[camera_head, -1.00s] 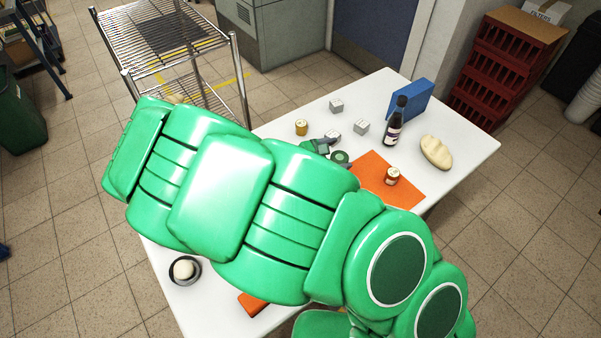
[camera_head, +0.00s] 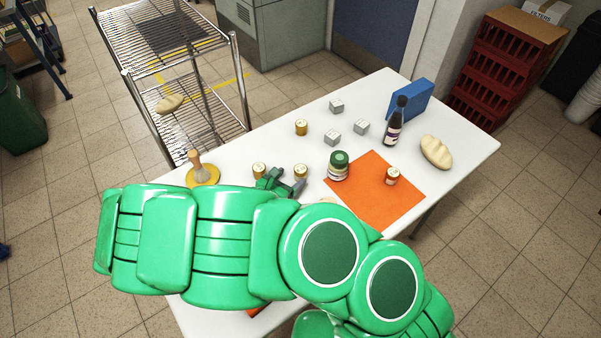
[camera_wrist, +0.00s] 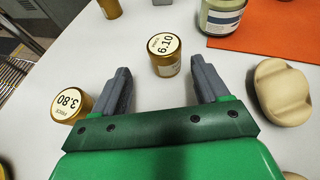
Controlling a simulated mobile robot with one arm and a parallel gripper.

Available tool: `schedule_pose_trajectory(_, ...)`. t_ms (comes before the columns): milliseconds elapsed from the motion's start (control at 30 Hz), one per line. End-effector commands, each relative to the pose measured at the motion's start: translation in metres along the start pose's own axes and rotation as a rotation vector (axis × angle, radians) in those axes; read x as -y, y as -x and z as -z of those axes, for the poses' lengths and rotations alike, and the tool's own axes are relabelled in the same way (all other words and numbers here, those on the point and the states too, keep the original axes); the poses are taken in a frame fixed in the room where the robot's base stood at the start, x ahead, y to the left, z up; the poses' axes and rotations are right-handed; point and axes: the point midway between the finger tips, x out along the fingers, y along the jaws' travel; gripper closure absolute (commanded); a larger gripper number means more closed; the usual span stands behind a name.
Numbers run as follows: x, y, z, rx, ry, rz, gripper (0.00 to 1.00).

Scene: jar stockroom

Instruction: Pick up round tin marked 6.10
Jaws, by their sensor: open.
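The round tin marked 6.10 (camera_wrist: 165,54) is a small gold tin with a white price label on its lid. It stands upright on the white table, a little beyond my fingertips and between their lines in the wrist view. It also shows in the head view (camera_head: 301,172), just past my gripper (camera_head: 283,184). My gripper (camera_wrist: 162,82) is open and empty, with its two grey fingers apart. A similar gold tin marked 3.80 (camera_wrist: 72,104) stands just left of the left finger. It shows in the head view too (camera_head: 259,170).
A green-lidded jar (camera_head: 338,166) stands by an orange mat (camera_head: 385,205), which bears a small jar (camera_head: 392,176). A beige lump (camera_wrist: 281,92) lies right of the right finger. Another gold tin (camera_head: 301,127), grey cubes (camera_head: 332,139) and a dark bottle (camera_head: 396,122) stand farther back.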

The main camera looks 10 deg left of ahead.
Motion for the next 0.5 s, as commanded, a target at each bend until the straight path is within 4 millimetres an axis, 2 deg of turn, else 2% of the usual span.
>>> schedule_pose_trajectory(267, 0.002, -0.015, -0.001, 0.001, 0.0, 0.0, 0.26)
schedule_pose_trajectory(500, 0.009, -0.039, -0.003, 0.0, -0.001, 0.002, 0.26)
